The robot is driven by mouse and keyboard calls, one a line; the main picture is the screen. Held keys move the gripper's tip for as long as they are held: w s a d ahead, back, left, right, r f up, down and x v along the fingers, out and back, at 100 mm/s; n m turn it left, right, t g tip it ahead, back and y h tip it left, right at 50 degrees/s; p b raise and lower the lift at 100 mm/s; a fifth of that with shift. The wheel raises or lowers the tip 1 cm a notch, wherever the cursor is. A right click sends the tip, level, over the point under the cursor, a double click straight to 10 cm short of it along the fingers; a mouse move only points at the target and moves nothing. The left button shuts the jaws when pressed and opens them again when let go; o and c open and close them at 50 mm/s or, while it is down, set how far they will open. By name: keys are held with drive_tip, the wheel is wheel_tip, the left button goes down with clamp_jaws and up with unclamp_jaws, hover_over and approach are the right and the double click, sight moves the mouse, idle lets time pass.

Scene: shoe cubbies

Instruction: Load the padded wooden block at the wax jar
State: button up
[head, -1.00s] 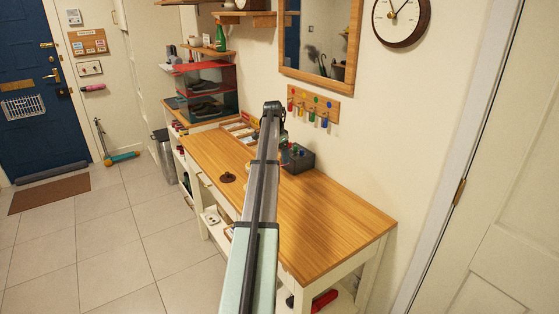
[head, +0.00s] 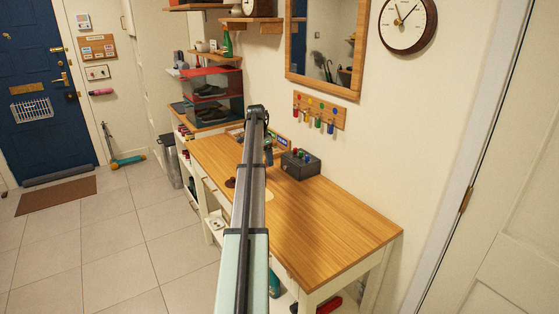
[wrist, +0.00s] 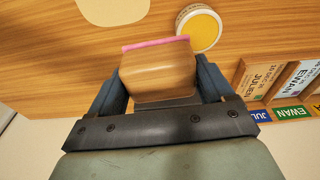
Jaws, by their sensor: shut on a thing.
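The padded wooden block (wrist: 158,74) is between the two dark fingers of my gripper (wrist: 160,86) in the wrist view. It is brown wood with a pink pad along its far edge. My gripper is shut on it, above the wooden table top. The wax jar (wrist: 199,27), a round white-rimmed jar showing yellow wax, is just beyond the block to the right. The block's pad edge comes close to the jar's rim; I cannot tell whether they touch. In the head view my arm hides the block and the jar.
Name-labelled wooden compartments (wrist: 276,84) lie right of the jar. A pale oval patch (wrist: 112,9) is on the table. In the head view a dark grey box (head: 301,164) with coloured knobs stands by the wall. The table's near right part (head: 335,225) is clear.

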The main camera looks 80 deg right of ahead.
drive_tip(key=w+d, duration=0.4)
drive_tip(key=d, duration=0.1)
drive_tip(key=shift+m, duration=0.5)
drive_tip(key=shift+a+f, duration=0.1)
drive_tip(key=shift+f, duration=2.6)
drive_tip(key=shift+f, duration=0.6)
drive_tip(key=shift+r, duration=0.15)
wheel_tip(320, 180, up, 7)
idle(0.9)
drive_tip(key=shift+w, duration=0.1)
